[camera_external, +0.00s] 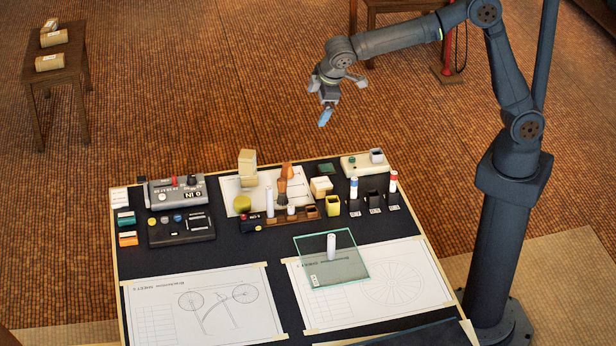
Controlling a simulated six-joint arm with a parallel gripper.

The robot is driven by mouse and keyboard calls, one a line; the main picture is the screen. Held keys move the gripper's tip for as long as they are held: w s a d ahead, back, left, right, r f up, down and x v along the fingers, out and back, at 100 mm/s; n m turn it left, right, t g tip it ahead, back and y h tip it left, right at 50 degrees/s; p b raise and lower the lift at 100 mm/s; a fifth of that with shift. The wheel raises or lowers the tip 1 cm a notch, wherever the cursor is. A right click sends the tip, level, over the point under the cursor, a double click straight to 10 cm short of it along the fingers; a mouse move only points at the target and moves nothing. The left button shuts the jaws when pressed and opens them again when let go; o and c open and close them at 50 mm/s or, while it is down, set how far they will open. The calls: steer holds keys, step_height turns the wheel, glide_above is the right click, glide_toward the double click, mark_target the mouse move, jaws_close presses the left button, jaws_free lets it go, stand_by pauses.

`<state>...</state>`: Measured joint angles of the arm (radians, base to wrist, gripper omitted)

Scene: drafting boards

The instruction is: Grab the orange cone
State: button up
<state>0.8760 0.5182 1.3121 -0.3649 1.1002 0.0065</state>
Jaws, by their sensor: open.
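A small orange piece (287,170), too small for me to be sure that it is a cone, stands near the back middle of the drafting board. A brown upright form (282,188) is just in front of it and hides its lower part. My gripper (325,112) is high above the floor beyond the board's back edge, up and to the right of the orange piece and well apart from it. It points down, with a blue part at its tip. It is open, and I see nothing held in it.
A tan block (247,165) stands left of the orange piece, and a cream block (321,187) sits to its right. Slim white cylinders (269,201) stand in front. A glass plate (345,268) carries a white cylinder (331,246). Grey control boxes (178,190) are at left.

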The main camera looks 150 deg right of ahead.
steer(key=shift+c, duration=0.4)
steer(key=c, duration=0.8)
steer(key=shift+o, duration=0.2)
steer(key=n+t+y, duration=0.1)
steer(key=t+y, duration=0.1)
steer(key=t, duration=0.3)
glide_toward(290, 167)
steer(key=x, duration=0.2)
steer(key=s+x, duration=0.1)
steer(key=x, duration=0.2)
steer(key=shift+a+f, duration=0.1)
steer(key=shift+f, duration=0.05)
steer(key=shift+s+d+x, duration=0.1)
steer(key=shift+x, duration=0.85)
steer(key=shift+s+d+x, duration=0.1)
steer(key=shift+d+x, duration=0.05)
steer(key=shift+x, duration=0.85)
steer(key=shift+s+d+x, duration=0.1)
steer(key=shift+x, duration=0.85)
